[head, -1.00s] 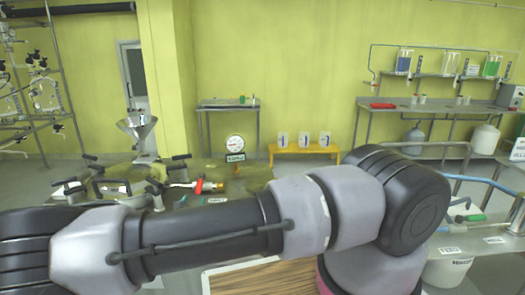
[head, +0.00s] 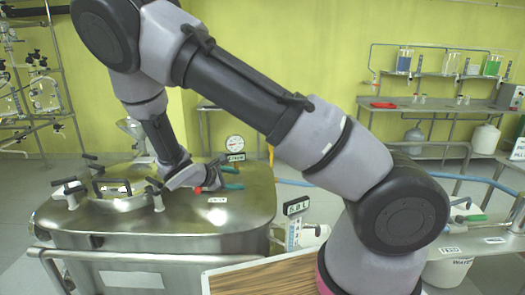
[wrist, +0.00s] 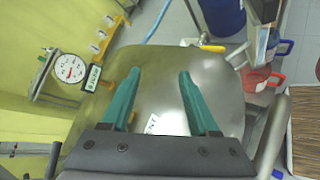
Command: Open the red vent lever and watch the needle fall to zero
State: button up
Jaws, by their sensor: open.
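The reactor lid (head: 245,205) is a broad steel top with clamps along its left side. A small red part, apparently the vent lever (head: 197,190), shows beside my gripper; its handle is mostly hidden. My gripper (head: 236,178) is over the lid, its green fingers pointing right. In the wrist view my gripper (wrist: 160,72) is open, with nothing between its fingers, and no vent lever is visible. The round white gauge (head: 235,143) stands behind the lid; it also shows in the wrist view (wrist: 69,68) with a red needle, too small to read.
A small display (head: 236,157) sits below the gauge. Black-handled clamps (head: 70,190) rise from the lid's left. A yellow handle (wrist: 212,47) and a red container (wrist: 262,80) show in the wrist view. The lid's right part is bare.

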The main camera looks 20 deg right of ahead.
jog(key=s+d+r+m+g+y, duration=0.5)
jog(key=r+m, duration=0.5)
jog(key=r, duration=0.2)
jog(key=shift+s+d, duration=0.6)
jog(key=shift+d, duration=0.65)
jog(key=shift+r, duration=0.1)
